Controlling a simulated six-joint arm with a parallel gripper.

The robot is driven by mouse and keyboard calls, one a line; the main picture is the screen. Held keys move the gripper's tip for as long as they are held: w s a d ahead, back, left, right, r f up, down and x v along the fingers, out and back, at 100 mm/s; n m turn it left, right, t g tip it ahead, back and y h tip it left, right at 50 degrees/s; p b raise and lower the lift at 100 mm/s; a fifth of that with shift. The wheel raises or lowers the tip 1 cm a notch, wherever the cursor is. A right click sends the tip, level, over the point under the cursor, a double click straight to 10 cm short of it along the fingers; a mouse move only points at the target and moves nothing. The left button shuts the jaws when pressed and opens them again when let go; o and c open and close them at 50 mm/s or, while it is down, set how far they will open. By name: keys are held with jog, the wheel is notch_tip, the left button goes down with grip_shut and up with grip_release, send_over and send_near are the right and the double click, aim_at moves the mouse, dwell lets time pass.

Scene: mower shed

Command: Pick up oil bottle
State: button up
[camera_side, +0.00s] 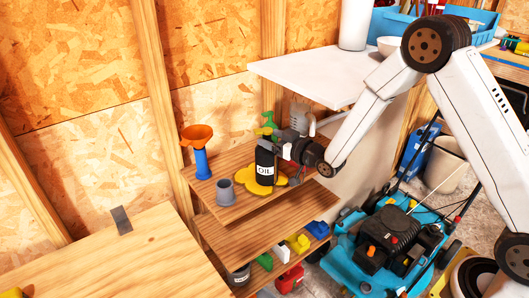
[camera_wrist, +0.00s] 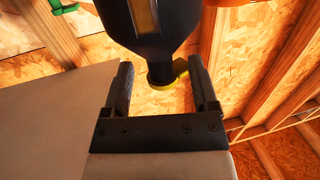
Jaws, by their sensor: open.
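The oil bottle (camera_side: 264,167) is black with a white OIL label and stands upright on the top wooden shelf, on or just in front of a yellow flower-shaped piece (camera_side: 245,182). My gripper (camera_side: 282,140) is at the bottle's upper right side. In the wrist view, the dark bottle (camera_wrist: 152,30) shows upside down, its narrow neck and yellow ring between the two fingers of my open gripper (camera_wrist: 160,72). A gap shows between the neck and each finger. The bottle's far side is hidden.
An orange and blue funnel (camera_side: 199,150) and a grey cup (camera_side: 225,192) stand left of the bottle. A green-topped item (camera_side: 268,122) and a grey jug (camera_side: 299,117) are behind. A white board (camera_side: 310,80) lies above right. A lower shelf holds several small containers.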

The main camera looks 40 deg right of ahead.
jog(key=shift+x, duration=1.05)
grip_shut()
dwell(1.0)
